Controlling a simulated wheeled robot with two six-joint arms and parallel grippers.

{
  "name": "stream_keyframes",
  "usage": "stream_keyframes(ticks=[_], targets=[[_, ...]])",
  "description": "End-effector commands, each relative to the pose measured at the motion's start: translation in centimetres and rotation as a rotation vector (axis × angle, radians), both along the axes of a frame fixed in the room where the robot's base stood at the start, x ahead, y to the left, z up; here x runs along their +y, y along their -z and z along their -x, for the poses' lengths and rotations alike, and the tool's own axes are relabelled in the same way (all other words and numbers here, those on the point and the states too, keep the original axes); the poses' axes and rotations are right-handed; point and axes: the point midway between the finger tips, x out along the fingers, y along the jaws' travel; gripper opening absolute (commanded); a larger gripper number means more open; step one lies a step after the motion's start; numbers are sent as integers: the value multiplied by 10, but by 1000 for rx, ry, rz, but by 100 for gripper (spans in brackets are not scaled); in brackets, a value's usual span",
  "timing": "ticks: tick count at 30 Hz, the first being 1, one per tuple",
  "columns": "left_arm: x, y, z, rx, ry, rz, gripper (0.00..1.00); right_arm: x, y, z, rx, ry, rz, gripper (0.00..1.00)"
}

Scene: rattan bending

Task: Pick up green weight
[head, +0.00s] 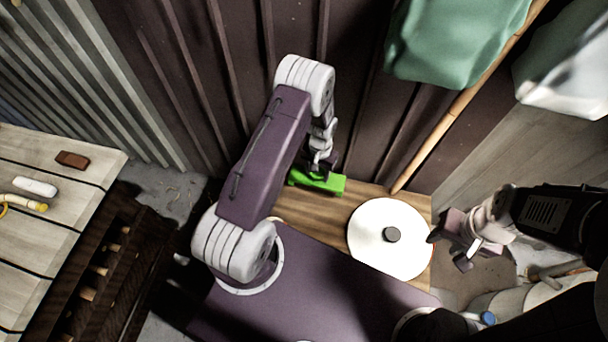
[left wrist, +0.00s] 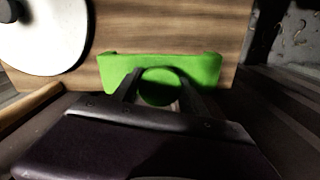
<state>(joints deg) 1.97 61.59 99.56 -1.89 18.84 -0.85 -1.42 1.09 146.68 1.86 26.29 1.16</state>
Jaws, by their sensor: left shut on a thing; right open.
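The green weight (head: 330,183) lies at the back of a wooden board, left of a white disc. In the left wrist view the weight (left wrist: 205,68) is a long green block with raised ends and a round middle part. My left gripper (head: 318,172) is over it, and its two fingers (left wrist: 160,95) are shut around the round part. The arm hides some of the weight in the head view. My right gripper (head: 452,240) is open and empty, to the right of the white disc.
The white disc (head: 372,245) with a dark knob sits on the wooden board (head: 300,208). A bamboo pole (head: 450,118) leans behind it. A slatted table (head: 60,200) with small items stands at the left. A dark ribbed wall (head: 220,60) is close behind the weight.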

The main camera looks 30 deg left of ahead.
Motion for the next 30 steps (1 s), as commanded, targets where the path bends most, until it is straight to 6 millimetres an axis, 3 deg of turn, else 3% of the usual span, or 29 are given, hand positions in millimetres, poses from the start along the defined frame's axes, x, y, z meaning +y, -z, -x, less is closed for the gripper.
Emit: stream_keyframes(ticks=[3,10,30], targets=[[-22,-18,-15,-6,5,0,0,0,-7,0,0,0,0,42],[-48,-36,-32,-4,1,0,0,0,-12,0,0,0,0,42],[-54,-40,-35,-3,-1,0,0,0,-12,0,0,0,0,42]])
